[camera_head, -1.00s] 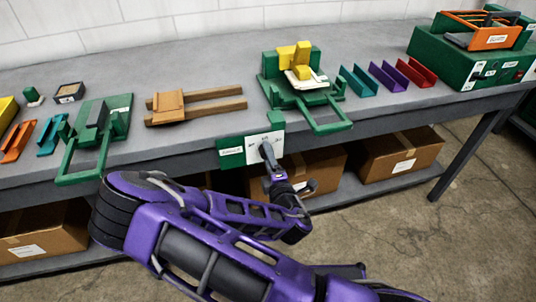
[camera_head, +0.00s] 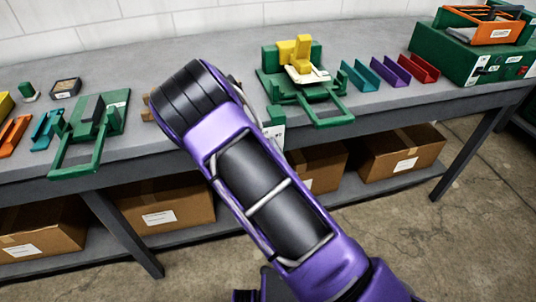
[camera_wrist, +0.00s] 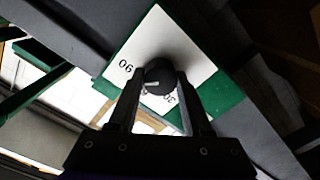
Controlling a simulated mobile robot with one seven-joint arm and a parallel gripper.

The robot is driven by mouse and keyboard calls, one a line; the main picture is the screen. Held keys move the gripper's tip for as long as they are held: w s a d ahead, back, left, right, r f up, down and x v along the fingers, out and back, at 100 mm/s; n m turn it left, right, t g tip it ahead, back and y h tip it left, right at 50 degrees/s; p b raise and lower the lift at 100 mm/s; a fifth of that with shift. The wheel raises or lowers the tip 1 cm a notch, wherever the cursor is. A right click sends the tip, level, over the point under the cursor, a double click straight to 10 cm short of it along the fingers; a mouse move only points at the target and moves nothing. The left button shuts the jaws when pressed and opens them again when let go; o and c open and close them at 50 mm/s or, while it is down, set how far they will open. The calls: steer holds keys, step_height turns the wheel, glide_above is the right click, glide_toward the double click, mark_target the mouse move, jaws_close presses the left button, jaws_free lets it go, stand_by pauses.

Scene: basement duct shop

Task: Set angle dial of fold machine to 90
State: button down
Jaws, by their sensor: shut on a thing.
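My gripper (camera_wrist: 160,92) is shut on the dark round knob (camera_wrist: 158,72) of the angle dial, one finger on each side. The white dial plate (camera_wrist: 178,38) has a green backing. The 90 mark (camera_wrist: 125,66) is left of the knob, appearing upside down. Another mark, seemingly 30 (camera_wrist: 169,98), is below it, and one between them is partly covered. A pale line shows on the knob's lower side; its exact reading is unclear. In the head view, my arm hides the gripper and most of the dial plate (camera_head: 275,135). The green fold machine (camera_head: 290,90) with yellow blocks stands above it.
Another green machine (camera_head: 92,122) stands at left on the grey bench (camera_head: 375,105). Teal, purple and red channels (camera_head: 390,74) lie right of the fold machine. A green box (camera_head: 455,58) stands far right. Cardboard boxes (camera_head: 400,155) sit on the lower shelf.

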steer(key=shift+w+r+m+b, duration=0.1)
steer(key=shift+m+b, duration=0.25)
steer(key=shift+m, duration=1.15)
steer(key=shift+c, duration=1.7)
jaws_free()
steer(key=shift+s, duration=0.2)
